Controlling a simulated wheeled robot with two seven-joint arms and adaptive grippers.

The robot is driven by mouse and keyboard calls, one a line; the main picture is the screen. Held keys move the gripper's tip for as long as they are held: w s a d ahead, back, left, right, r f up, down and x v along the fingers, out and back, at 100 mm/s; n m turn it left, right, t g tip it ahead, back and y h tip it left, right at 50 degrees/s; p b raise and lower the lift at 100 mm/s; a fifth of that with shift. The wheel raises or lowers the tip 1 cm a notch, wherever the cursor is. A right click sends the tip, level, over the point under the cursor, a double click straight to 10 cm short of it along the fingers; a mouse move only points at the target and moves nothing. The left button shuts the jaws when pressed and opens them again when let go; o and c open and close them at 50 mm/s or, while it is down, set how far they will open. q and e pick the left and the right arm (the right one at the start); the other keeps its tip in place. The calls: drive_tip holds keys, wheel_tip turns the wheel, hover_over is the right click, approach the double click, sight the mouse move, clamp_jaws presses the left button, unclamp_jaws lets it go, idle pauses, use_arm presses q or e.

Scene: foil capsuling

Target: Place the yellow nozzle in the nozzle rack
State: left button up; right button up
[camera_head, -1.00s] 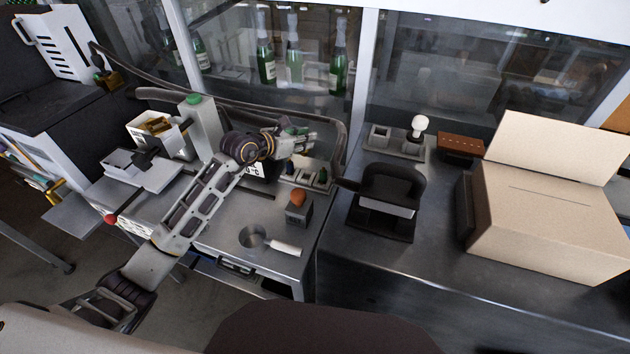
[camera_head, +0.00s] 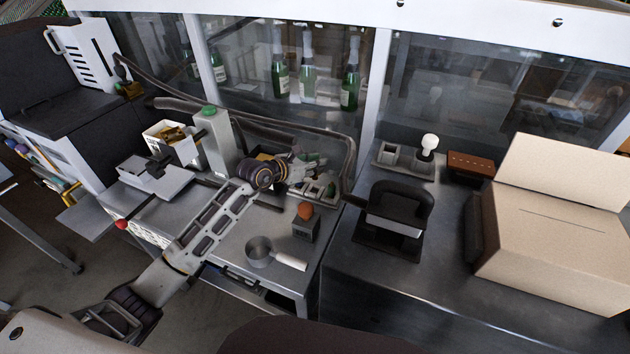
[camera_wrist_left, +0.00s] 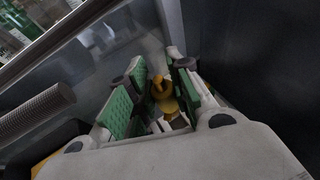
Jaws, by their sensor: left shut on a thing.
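The yellow nozzle (camera_wrist_left: 164,92) shows in the left wrist view, between the green pads of my left gripper (camera_wrist_left: 158,84). The gripper is shut on it. In the head view my left gripper (camera_head: 308,166) is just behind and above the nozzle rack (camera_head: 320,190), a small grey block with slots at the back right of the left bench. The gripper and wrist cover part of the rack. I cannot make out the nozzle in the head view, nor tell whether it touches the rack. My right gripper is not in view.
A grey block with an orange top (camera_head: 305,211) and a metal pan (camera_head: 260,252) stand in front of the rack. A grey post with a green top (camera_head: 214,142) stands left of my wrist. The glass panel (camera_head: 290,110) closes off the back. A black stand (camera_head: 395,215) is to the right.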

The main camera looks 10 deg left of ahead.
sight(315, 179)
use_arm(q)
wheel_tip(315, 179, down, 3)
drive_tip(key=shift+r, duration=0.2)
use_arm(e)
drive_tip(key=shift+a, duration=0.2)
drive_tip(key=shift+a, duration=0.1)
use_arm(q)
drive_tip(key=shift+f, duration=1.95)
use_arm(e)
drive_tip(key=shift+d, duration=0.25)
use_arm(q)
drive_tip(key=shift+f, duration=0.1)
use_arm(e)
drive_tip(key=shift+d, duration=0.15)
use_arm(q)
drive_tip(key=o, duration=0.7)
drive_tip(key=shift+c, duration=0.2)
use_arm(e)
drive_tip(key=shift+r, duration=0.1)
